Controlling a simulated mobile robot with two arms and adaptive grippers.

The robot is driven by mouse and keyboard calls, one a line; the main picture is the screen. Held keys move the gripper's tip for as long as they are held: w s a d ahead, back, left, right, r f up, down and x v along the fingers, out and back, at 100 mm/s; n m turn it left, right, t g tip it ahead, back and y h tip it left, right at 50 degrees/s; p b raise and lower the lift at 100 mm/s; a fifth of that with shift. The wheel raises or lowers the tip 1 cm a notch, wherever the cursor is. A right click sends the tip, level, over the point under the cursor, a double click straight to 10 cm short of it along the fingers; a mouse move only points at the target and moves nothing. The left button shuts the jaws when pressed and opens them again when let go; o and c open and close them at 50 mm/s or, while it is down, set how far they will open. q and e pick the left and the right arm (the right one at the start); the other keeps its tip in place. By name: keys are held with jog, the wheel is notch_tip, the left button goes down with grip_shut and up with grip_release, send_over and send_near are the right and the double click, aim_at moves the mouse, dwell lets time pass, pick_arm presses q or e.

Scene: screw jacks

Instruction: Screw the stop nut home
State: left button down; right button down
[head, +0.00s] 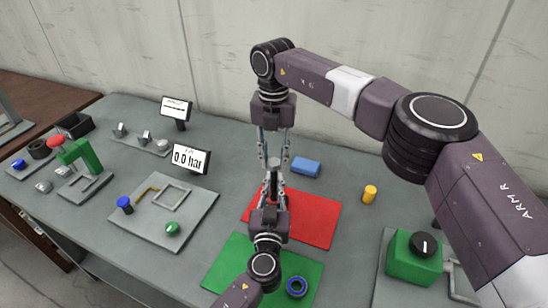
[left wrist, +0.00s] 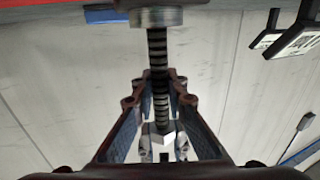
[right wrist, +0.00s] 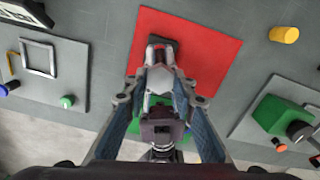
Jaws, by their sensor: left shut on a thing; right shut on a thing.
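The screw jack stands on the red mat (head: 318,222), largely hidden by my grippers. Its threaded spindle (left wrist: 158,65) shows in the left wrist view, with a round grey collar (left wrist: 156,16) at the mat end. My left gripper (head: 274,186) reaches in from the near side and its fingers are closed around the spindle. My right gripper (head: 275,155) points down from above, its fingers closed near the spindle's free end. A pale hexagonal piece (left wrist: 161,138), apparently the stop nut, sits there around the spindle. Its exact seating is hidden.
A green mat (head: 232,262) with a blue ring (head: 297,286) lies in front. A blue block (head: 305,167) and yellow cylinder (head: 370,193) lie behind and right. A green box with a knob (head: 413,260) stands right.

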jog(key=m, duration=0.4)
jog(key=shift+w, duration=0.1)
jog(key=m, duration=1)
jog(key=c, duration=1.5)
grip_release()
notch_tip(320, 180, up, 12)
pick_arm(q)
jog(key=c, duration=1.8)
grip_release()
jog(key=shift+c, duration=0.2)
